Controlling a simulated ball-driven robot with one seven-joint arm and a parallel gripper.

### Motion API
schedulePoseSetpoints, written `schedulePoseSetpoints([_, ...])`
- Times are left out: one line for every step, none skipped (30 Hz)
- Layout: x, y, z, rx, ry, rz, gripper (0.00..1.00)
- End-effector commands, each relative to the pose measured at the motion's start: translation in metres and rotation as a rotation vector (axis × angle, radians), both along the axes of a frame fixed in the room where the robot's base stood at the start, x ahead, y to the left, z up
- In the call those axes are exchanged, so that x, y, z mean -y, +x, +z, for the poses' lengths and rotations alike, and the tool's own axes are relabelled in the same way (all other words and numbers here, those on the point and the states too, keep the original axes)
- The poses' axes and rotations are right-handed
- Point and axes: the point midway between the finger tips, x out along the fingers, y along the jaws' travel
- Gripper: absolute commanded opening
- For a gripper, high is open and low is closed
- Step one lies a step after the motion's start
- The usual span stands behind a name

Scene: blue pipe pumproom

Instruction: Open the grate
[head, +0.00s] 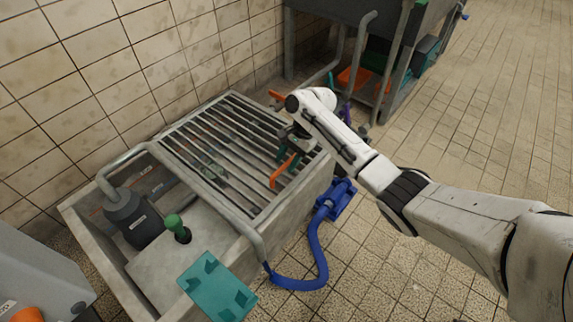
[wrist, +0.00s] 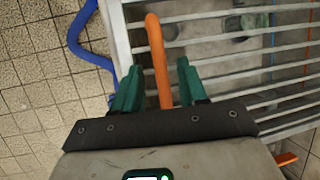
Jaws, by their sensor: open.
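The grate (head: 225,145) is a grey barred metal lid lying over part of a concrete basin in the head view. Its bars also fill the right of the wrist view (wrist: 255,60). An orange handle (head: 280,174) stands at the grate's near right side. In the wrist view the orange handle (wrist: 158,60) runs between the two green fingers. My gripper (head: 290,158) is open at the handle, and its fingers (wrist: 158,85) lie on either side of it with gaps. Whether the fingers touch the handle cannot be seen.
A blue hose (head: 318,255) lies on the floor beside the concrete basin (head: 300,205). A bent grey pipe rail (head: 190,180) crosses the basin. A teal plate (head: 217,288) sits at the front. A metal bench (head: 345,15) stands behind. Tiled floor at right is open.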

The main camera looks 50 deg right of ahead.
Motion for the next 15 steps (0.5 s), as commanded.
schedulePoseSetpoints([-0.0009, 0.0004, -0.0039, 0.0, 0.0, 0.0, 0.42])
schedulePoseSetpoints([-0.0014, 0.0006, -0.0047, 0.0, 0.0, 0.0, 0.42])
schedulePoseSetpoints([-0.002, 0.0008, -0.0054, 0.0, 0.0, -0.001, 0.42])
schedulePoseSetpoints([-0.0022, 0.0009, -0.0057, 0.0, 0.0, -0.001, 0.42])
schedulePoseSetpoints([-0.0024, 0.001, -0.0058, 0.0, 0.0, -0.001, 0.42])
schedulePoseSetpoints([-0.0025, 0.001, -0.0058, 0.0, 0.0, -0.001, 0.42])
schedulePoseSetpoints([-0.0026, 0.0011, -0.0057, 0.0, 0.0, -0.001, 0.42])
schedulePoseSetpoints([-0.0027, 0.0011, -0.0056, 0.0, 0.0, -0.001, 0.42])
schedulePoseSetpoints([-0.0026, 0.0011, -0.0055, 0.0, 0.001, 0.0, 0.42])
schedulePoseSetpoints([-0.0026, 0.0011, -0.0055, 0.0, 0.0, 0.0, 0.42])
schedulePoseSetpoints([-0.0026, 0.0011, -0.0055, 0.0, 0.0, 0.0, 0.42])
schedulePoseSetpoints([-0.0026, 0.0011, -0.0055, 0.0, 0.0, 0.0, 0.4])
schedulePoseSetpoints([-0.0026, 0.0011, -0.0055, 0.0, 0.0, 0.0, 0.37])
schedulePoseSetpoints([-0.0026, 0.0011, -0.0055, 0.0, 0.0, 0.0, 0.35])
schedulePoseSetpoints([-0.0026, 0.0011, -0.0055, 0.0, 0.0, 0.0, 0.31])
